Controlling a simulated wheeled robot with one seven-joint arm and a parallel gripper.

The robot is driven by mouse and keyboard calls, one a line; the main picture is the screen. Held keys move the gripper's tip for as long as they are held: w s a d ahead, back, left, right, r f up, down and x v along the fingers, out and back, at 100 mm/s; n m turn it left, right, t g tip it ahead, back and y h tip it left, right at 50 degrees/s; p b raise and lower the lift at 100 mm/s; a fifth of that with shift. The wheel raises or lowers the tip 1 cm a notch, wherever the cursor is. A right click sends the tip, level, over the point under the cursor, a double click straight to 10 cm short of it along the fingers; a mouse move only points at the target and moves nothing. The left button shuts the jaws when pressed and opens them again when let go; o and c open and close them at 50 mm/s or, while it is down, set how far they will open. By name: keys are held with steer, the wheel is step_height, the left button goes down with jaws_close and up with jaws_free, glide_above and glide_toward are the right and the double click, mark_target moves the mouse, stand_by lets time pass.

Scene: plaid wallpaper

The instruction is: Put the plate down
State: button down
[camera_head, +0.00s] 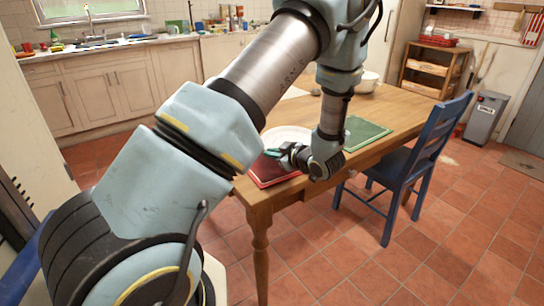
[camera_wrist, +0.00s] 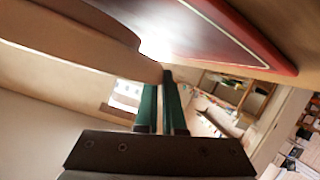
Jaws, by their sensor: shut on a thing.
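The white plate (camera_head: 288,134) is over the near left end of the wooden table, by the red placemat (camera_head: 268,173), partly hidden behind my arm. My gripper (camera_head: 273,153) is at the plate's near edge, shut on its rim. In the wrist view the green-sided fingers (camera_wrist: 161,90) meet the rim of the plate (camera_wrist: 80,45), which looks shaded and tan. The red placemat (camera_wrist: 225,30) shows close beside it. I cannot tell whether the plate touches the mat or the table.
The wooden table (camera_head: 408,98) also carries a green placemat (camera_head: 365,131) and a white bowl (camera_head: 368,81). A blue chair (camera_head: 420,160) stands at the table's right side. A kitchen counter (camera_head: 130,43) with a sink runs along the back. The floor at the front right is clear.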

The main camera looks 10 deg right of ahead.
steer(key=shift+f, duration=0.65)
steer(key=shift+f, duration=0.2)
steer(key=c, duration=1)
jaws_free()
steer(key=shift+r, duration=0.15)
